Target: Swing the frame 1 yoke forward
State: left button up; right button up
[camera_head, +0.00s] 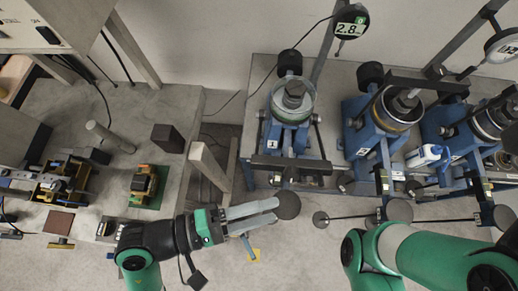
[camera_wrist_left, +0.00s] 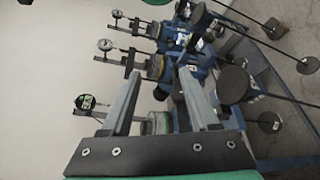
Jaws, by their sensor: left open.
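Frame 1 (camera_head: 289,138) is the blue stand marked 1, left of the other frames, with a ringed cell (camera_head: 293,97) on top. A dark crossbar (camera_head: 291,164) lies low across its front and looks like its yoke; no bar spans the cell. In the left wrist view the cell (camera_wrist_left: 160,122) is partly hidden behind my fingers. My left gripper (camera_head: 277,209) is open and empty, in front of and below the crossbar, apart from it. It also shows in the left wrist view (camera_wrist_left: 158,73). My right arm enters at lower right; its gripper is out of view.
A dark round disc (camera_head: 288,205) sits by my left fingertips. A dial gauge (camera_head: 350,22) reading 2.8 stands behind frame 1. Frame 2 (camera_head: 372,140) stands to its right, with a bar over its cell. A wooden post (camera_head: 210,167) and bench stand left.

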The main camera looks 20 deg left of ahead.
pick_arm(q)
jog(key=s, duration=0.1)
jog(key=s+r+p, duration=0.1)
jog(key=s+p, duration=0.1)
jog(key=shift+r, duration=0.25)
pick_arm(e)
notch_tip(320, 180, up, 4)
jog(key=shift+r, duration=0.1)
pick_arm(q)
jog(key=shift+c, duration=0.2)
